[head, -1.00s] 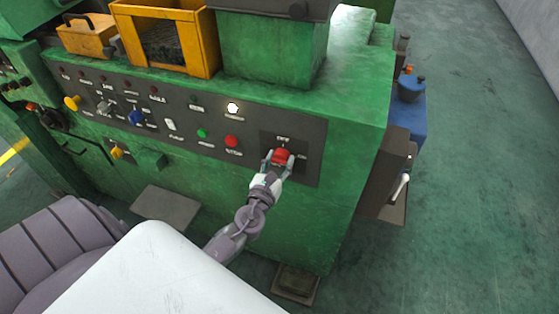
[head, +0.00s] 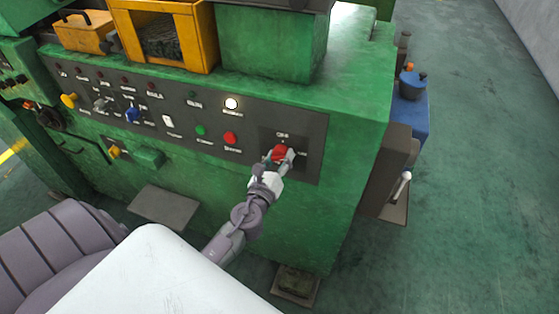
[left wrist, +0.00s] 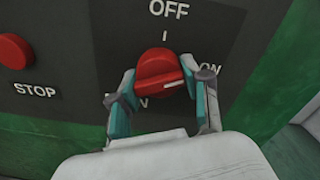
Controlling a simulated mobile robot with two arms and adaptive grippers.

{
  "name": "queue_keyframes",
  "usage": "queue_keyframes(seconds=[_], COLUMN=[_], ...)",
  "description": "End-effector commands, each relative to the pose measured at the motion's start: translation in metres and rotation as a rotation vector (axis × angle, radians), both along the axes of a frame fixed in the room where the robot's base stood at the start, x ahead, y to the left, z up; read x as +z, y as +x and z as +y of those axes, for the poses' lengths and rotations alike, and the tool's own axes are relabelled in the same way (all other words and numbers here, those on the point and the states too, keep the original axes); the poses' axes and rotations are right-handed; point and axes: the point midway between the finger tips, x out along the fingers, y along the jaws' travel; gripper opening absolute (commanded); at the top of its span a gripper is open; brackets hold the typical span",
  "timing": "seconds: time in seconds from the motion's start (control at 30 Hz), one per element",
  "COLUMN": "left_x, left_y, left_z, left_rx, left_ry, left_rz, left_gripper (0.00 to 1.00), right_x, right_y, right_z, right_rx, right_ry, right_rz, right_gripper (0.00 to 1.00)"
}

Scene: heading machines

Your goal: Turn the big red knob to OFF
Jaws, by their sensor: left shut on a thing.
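The big red knob (left wrist: 155,68) sits on a dark square plate with OFF printed above it and ON to its right. Lettering at the lower left is partly hidden by a finger. The white mark on the knob lies nearly level, toward its right side, not up at OFF. My left gripper (left wrist: 160,76) is shut on the knob, one teal finger on each side. In the head view the knob (head: 279,152) is at the right end of the control panel, with the left gripper (head: 280,158) on it. My right gripper is not in view.
A red STOP button (left wrist: 14,51) is left of the knob; it also shows in the head view (head: 230,138). A green button (head: 200,130) and a lit white lamp (head: 231,104) are on the same panel. A dark box with a lever (head: 400,185) juts out right of the machine.

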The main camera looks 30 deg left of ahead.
Motion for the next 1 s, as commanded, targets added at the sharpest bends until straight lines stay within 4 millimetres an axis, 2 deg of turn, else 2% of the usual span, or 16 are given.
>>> queue_keyframes(seconds=[0.4,1.0], left_x=[-0.001,0.001], left_y=[0.000,0.000], left_z=[-0.001,-0.001], left_rx=[0.001,0.001], left_ry=[-0.387,-0.904], left_rz=[-0.094,-0.218], left_gripper=[0.13,0.13], right_x=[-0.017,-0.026], right_y=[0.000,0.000], right_z=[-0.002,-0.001], right_rx=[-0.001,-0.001], right_ry=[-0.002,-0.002], right_rz=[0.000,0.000], right_gripper=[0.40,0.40])
